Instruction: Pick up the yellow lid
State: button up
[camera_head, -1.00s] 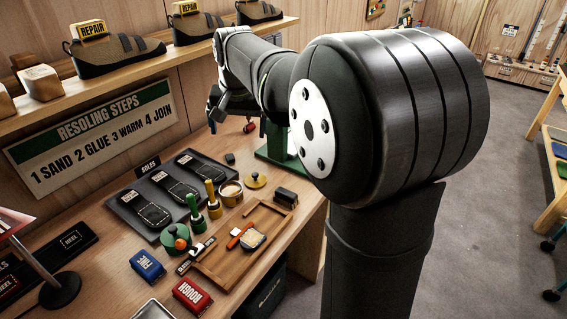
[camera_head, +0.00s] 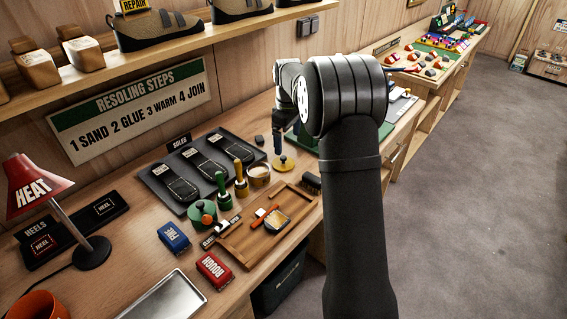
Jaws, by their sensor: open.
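The yellow lid (camera_head: 284,164) is a small round disc with a knob on top. It lies flat on the workbench, just right of the small yellow pot (camera_head: 260,176), whose open top shows pale contents. My gripper (camera_head: 280,149) is open, pointing down just above the lid's knob, with a dark finger close to it. The other finger is hard to make out behind my arm. I cannot tell whether a finger touches the knob.
A wooden tray (camera_head: 240,259) with a brush stands in front of the lid, with a dark brush (camera_head: 311,182) near its far corner. Green-handled (camera_head: 222,192) and yellow-handled (camera_head: 240,180) tools stand left of the pot. A black sole tray (camera_head: 160,192) lies behind them.

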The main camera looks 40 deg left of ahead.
aim_at(285, 157)
notch_tip(285, 157, down, 4)
jog(key=shift+r, duration=0.1)
jog(key=f, duration=0.2)
jog(key=a+f, duration=0.1)
jog(key=f, duration=0.2)
jog(key=shift+s+f, duration=0.1)
jog(key=shift+s, duration=0.05)
jog(key=shift+c, duration=0.5)
jog(key=c, duration=1)
